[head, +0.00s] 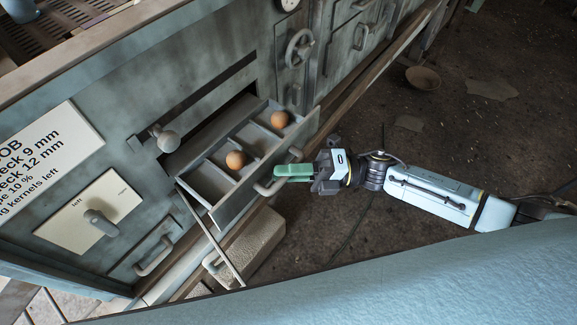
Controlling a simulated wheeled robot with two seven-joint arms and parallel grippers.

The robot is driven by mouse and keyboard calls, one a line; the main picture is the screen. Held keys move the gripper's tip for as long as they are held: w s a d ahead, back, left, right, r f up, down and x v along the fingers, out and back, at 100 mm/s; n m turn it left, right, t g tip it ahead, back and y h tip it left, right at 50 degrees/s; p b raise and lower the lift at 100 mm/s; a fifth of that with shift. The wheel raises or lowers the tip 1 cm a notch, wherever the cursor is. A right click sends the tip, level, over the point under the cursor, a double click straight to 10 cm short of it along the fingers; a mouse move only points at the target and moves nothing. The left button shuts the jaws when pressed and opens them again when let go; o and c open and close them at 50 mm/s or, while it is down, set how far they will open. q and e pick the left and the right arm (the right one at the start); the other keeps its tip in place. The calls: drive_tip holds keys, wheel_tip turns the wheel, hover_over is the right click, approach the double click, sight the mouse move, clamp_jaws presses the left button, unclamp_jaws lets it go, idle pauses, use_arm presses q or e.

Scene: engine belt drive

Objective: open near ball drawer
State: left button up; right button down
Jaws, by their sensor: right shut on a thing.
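The drawer (238,202) stands pulled out from the grey-green cabinet front, with its compartments showing. Two brown-orange balls lie inside: one ball (236,160) in a middle compartment and one ball (279,119) toward the far end. A curved bar handle (264,189) is on the drawer's front. My right gripper (288,172) reaches in from the right, its green fingers shut on the drawer handle. The exact contact at the fingertips is small and partly hidden. My left gripper is not in view.
A lever (100,222) on a cream plate marked "left" and a lower handle (153,256) are at left. A pale block (252,245) lies below the drawer. The dark floor at right is mostly clear, with a small bowl (422,78).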

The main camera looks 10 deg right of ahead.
drive_tip(key=c, duration=1.7)
unclamp_jaws()
